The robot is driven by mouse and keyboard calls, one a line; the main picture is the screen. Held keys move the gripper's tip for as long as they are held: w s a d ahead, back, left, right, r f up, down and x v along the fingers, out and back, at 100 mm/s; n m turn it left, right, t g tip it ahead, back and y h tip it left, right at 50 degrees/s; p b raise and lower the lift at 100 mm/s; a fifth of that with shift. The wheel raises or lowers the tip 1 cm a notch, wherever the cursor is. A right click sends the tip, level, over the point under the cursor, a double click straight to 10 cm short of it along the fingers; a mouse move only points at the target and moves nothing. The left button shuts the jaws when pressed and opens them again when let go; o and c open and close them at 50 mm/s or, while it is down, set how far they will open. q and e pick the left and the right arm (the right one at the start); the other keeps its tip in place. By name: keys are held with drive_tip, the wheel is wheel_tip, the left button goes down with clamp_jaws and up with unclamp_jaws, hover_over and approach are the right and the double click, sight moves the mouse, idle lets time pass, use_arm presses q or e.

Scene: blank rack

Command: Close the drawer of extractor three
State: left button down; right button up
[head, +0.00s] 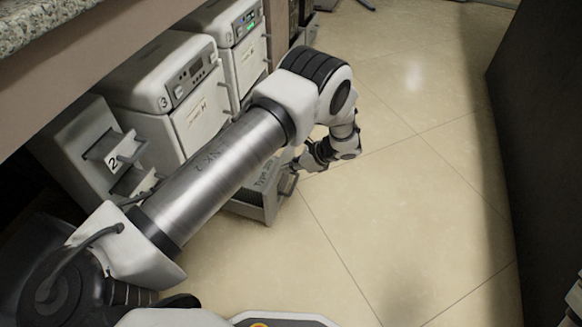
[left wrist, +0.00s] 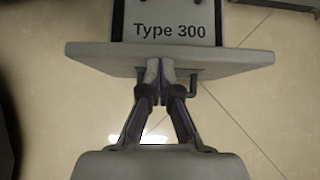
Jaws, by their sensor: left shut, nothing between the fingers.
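Extractor three is the white box unit (head: 165,95) marked 3, under the counter at the left in the head view. Its drawer (head: 262,206) is pulled out low over the floor, with a "Type 300" label inside. In the left wrist view the drawer's grey front panel (left wrist: 100,56) runs across the top, with a dark handle end at its right. My left gripper (left wrist: 158,64) is shut and empty, its fingertips at the outer side of the panel by the handle. I cannot tell whether they touch it. In the head view my left gripper (head: 297,164) is beside the drawer front; my arm hides part of the drawer.
A second white unit (head: 235,45) stands behind extractor three. A grey unit marked 2 (head: 90,150) stands in front of it, at the left. The stone counter (head: 40,25) overhangs them. A dark cabinet (head: 535,120) stands at the right. The tiled floor (head: 430,180) between is clear.

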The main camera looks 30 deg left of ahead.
use_arm(q)
drive_tip(key=s+a+p, duration=0.2)
drive_tip(key=a+p, duration=0.1)
drive_tip(key=a, duration=0.8)
drive_tip(key=s+a+p, duration=0.3)
drive_tip(key=a+p, duration=0.1)
drive_tip(key=a, duration=0.8)
drive_tip(key=shift+s+p, duration=0.3)
drive_tip(key=d, duration=0.1)
drive_tip(key=d+p, duration=0.1)
drive_tip(key=d, duration=0.1)
drive_tip(key=shift+w+d+r, duration=0.15)
drive_tip(key=shift+w, duration=0.25)
drive_tip(key=p+v, duration=0.4)
drive_tip(key=v, duration=0.6)
drive_tip(key=shift+d, duration=0.35)
drive_tip(key=shift+w, duration=0.1)
